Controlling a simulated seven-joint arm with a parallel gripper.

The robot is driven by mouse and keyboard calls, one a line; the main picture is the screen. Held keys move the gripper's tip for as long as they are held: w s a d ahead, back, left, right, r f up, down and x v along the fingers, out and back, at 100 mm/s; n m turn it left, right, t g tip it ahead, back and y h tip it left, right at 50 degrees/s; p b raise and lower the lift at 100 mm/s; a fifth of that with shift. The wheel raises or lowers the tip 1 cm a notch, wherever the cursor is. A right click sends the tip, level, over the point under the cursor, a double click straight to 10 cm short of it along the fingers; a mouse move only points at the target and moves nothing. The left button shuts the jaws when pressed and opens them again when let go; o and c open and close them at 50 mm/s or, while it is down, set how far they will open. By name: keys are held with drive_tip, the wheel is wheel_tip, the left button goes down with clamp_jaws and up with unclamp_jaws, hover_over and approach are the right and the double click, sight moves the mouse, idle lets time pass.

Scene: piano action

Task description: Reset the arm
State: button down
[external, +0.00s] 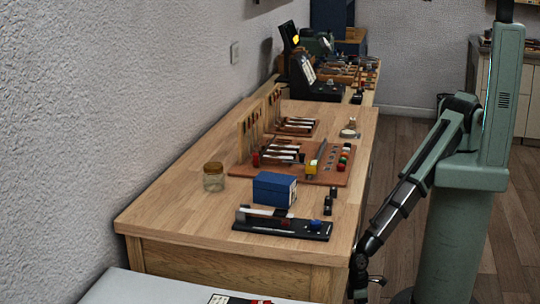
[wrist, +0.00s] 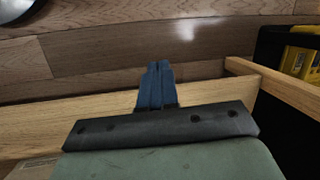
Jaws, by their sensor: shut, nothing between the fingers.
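My arm hangs down from my green column, to the right of the wooden workbench (external: 330,125). My gripper (external: 372,283) is low beside the bench's front right corner, below the level of the bench top. In the wrist view the blue fingers of my gripper (wrist: 155,72) are together, with nothing between them. Behind them are a wooden edge and the plank floor (wrist: 110,50). The small size of the gripper in the external view hides its finer details.
On the bench are a blue box (external: 274,189), a glass jar (external: 213,178), a black tray (external: 282,225) and a brown board (external: 328,178) with piano action parts. A pale surface (external: 150,288) lies at the front. Open floor (external: 400,165) lies right of the bench.

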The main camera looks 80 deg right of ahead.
drive_tip(key=d+f+h, duration=0.2)
drive_tip(key=d, duration=2.3)
drive_tip(key=s+d+r+g, duration=0.1)
drive_tip(key=s+d+r, duration=0.1)
drive_tip(key=d, duration=0.4)
drive_tip(key=s+d+r+m+g, duration=0.1)
drive_tip(key=s+d+r+g, duration=0.1)
drive_tip(key=d, duration=0.4)
drive_tip(key=s+d+r+g, duration=0.1)
drive_tip(key=s+d+r, duration=0.2)
drive_tip(key=s+d, duration=0.2)
drive_tip(key=shift+s+d+r, duration=0.35)
drive_tip(key=shift+s+d, duration=0.05)
drive_tip(key=shift+d, duration=0.65)
drive_tip(key=c, duration=1.9)
unclamp_jaws()
